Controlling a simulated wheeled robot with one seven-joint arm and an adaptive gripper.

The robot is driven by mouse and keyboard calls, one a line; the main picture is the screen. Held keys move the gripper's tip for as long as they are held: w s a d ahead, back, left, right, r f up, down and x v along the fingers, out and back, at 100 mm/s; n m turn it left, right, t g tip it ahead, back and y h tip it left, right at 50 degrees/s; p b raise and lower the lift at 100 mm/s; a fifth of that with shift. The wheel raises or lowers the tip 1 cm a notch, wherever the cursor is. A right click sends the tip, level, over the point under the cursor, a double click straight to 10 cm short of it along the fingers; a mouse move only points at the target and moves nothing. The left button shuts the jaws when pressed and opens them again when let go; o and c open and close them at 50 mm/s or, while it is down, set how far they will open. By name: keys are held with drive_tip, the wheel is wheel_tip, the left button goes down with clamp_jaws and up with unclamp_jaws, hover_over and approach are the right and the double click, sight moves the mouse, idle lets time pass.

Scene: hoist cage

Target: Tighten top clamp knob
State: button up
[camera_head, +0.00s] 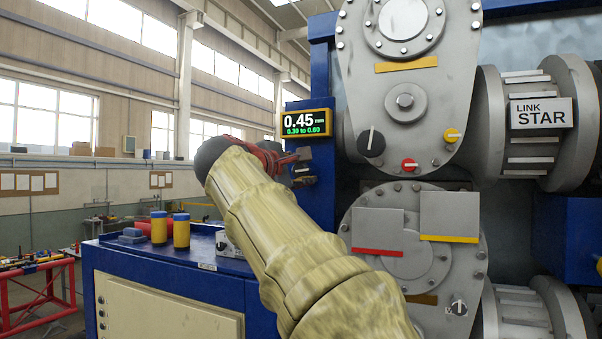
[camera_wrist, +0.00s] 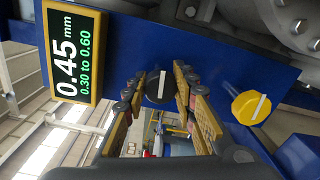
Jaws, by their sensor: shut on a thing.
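A black round knob (camera_wrist: 155,93) with a white pointer line sits on the blue frame in the wrist view. My gripper (camera_wrist: 159,88) has its tan-padded fingers on either side of this knob and is shut on it. In the head view my gripper (camera_head: 292,163) is at the blue frame just below the display, partly behind my arm, and the held knob cannot be made out. The display (camera_head: 304,122) reads 0.45 mm with 0.30 to 0.60 in green under it; it also shows at the left of the wrist view (camera_wrist: 73,50).
A yellow knob (camera_wrist: 251,107) is right of my gripper in the wrist view. Grey machine housings carry a larger black knob (camera_head: 371,142), a red knob (camera_head: 410,165) and another yellow knob (camera_head: 452,135). A blue cabinet (camera_head: 170,300) with yellow-and-dark cylinders (camera_head: 181,232) stands below left.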

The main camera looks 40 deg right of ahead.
drive_tip(key=o, duration=1)
drive_tip(key=shift+o, duration=0.9)
drive_tip(key=shift+a, duration=0.1)
drive_tip(key=v, duration=1.1)
drive_tip(key=shift+s+a, duration=0.2)
drive_tip(key=shift+a, duration=0.15)
